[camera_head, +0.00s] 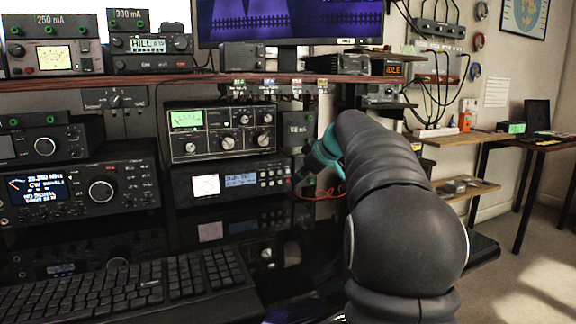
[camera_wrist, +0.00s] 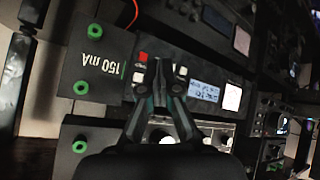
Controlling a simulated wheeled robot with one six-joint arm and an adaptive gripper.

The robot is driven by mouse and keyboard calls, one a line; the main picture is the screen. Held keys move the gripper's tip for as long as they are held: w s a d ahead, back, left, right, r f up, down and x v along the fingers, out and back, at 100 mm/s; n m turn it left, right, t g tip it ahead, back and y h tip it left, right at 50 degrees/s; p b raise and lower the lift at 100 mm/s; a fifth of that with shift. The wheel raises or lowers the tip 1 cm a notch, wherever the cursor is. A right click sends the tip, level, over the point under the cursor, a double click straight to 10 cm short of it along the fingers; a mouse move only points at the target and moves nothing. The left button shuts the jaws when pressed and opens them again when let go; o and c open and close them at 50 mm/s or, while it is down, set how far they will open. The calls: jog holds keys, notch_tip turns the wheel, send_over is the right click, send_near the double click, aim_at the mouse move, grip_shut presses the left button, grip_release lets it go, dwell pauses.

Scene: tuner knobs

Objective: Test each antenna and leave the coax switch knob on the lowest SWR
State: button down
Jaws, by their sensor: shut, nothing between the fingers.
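A small panel under the shelf, probably the coax switch, has a dark knob with a pointer (camera_head: 116,100) in the head view; its setting is too small to read. A black meter unit with a white dial and a blue display (camera_head: 240,181) sits below the tuner (camera_head: 220,133), which has a green-lit meter and several knobs. The meter unit's display (camera_wrist: 203,90) also shows in the wrist view, too blurred to read. My gripper (camera_wrist: 158,66) is shut and empty, its tips over that unit's button end, beside a red button (camera_wrist: 143,57); contact cannot be told.
A black box reading 150 mA (camera_wrist: 97,60) stands close beside my gripper. The shelf edge (camera_head: 200,80) with small coloured labels runs above. A radio (camera_head: 85,190) stands left and a keyboard (camera_head: 130,285) in front. A red cable (camera_head: 322,194) curves near my gripper.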

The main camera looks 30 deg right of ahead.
jog(key=shift+w+p, duration=0.45)
jog(key=shift+w, duration=0.95)
jog(key=shift+w, duration=0.15)
dwell(0.4)
jog(key=shift+w, duration=0.3)
jog(key=shift+w, duration=0.35)
dwell(0.7)
jog(key=shift+s, duration=0.15)
jog(key=shift+s+b, duration=0.4)
jog(key=shift+s, duration=0.25)
jog(key=shift+s, duration=0.1)
jog(key=shift+s+f+b, duration=0.1)
jog(key=shift+s+b, duration=1.7)
jog(key=shift+s, duration=0.6)
